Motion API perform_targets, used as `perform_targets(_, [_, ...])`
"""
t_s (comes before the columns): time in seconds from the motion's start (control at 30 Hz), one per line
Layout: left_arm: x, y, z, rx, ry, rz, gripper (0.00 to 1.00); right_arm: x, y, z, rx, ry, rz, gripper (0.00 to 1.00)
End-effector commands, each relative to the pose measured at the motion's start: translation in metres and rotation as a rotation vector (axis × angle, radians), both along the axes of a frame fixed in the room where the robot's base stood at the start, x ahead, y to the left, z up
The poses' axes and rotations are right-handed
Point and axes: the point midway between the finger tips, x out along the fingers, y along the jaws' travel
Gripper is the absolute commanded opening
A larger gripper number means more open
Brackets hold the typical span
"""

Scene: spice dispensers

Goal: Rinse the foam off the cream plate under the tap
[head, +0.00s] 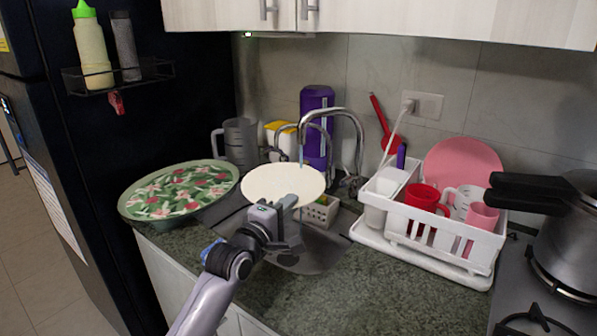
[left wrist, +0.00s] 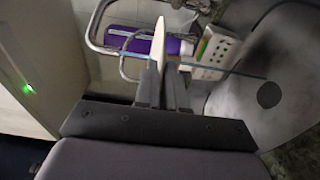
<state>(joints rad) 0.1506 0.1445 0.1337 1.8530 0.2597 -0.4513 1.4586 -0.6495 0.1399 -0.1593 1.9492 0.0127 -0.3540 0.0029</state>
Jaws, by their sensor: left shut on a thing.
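The cream plate (head: 270,182) is held out over the sink (head: 318,252), below the tap (head: 335,112). I cannot make out any foam on its visible face. My left gripper (head: 287,207) is shut on the plate's near edge. In the left wrist view the plate (left wrist: 160,42) shows edge-on between the two fingers (left wrist: 163,90). A thin blue water stream (head: 301,148) comes down from the spout and meets the plate's far right part in the picture. The stream (left wrist: 225,72) also crosses the left wrist view. My right gripper is not in view.
A floral tray (head: 180,192) stands left of the sink. A white dish rack (head: 440,238) with a red mug (head: 425,197) and pink plate (head: 462,160) stands right. A small basket (head: 322,212) sits behind the sink. The front counter (head: 335,305) is clear.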

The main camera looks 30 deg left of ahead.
Motion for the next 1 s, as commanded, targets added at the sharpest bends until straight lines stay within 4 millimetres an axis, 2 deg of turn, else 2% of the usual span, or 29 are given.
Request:
perform_targets(0.53, [-0.003, 0.0, 0.003, 0.0, -0.003, 0.0, 0.0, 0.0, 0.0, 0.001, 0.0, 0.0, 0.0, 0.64])
perform_targets(1.0, [-0.039, -0.003, 0.032, 0.0, -0.003, 0.001, 0.0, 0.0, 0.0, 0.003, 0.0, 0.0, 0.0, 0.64])
